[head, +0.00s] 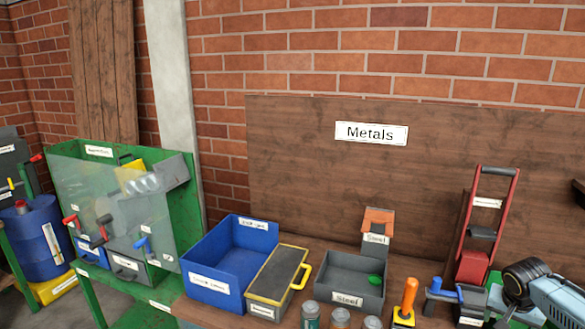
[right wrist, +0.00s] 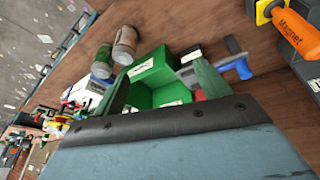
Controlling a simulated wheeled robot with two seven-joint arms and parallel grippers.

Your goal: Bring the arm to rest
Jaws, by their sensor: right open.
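My right gripper (right wrist: 164,72) shows in the right wrist view, with its two green fingers spread apart. A green bin with a white label (right wrist: 155,82) is seen beyond and between the fingers. I cannot tell how far the fingers are from the bin, and nothing looks gripped. In the head view a blue-grey and black shape at the lower right edge looks like part of my right arm, but its fingertips are not clear there. My left gripper is in neither view.
The bench holds a blue bin (head: 208,283), a yellow-rimmed box (head: 262,297), a grey steel bin (head: 345,290), several jars and an orange-handled tool (head: 407,299). A red hand truck (head: 475,262) stands at the right. A Metals board (head: 310,190) rises behind.

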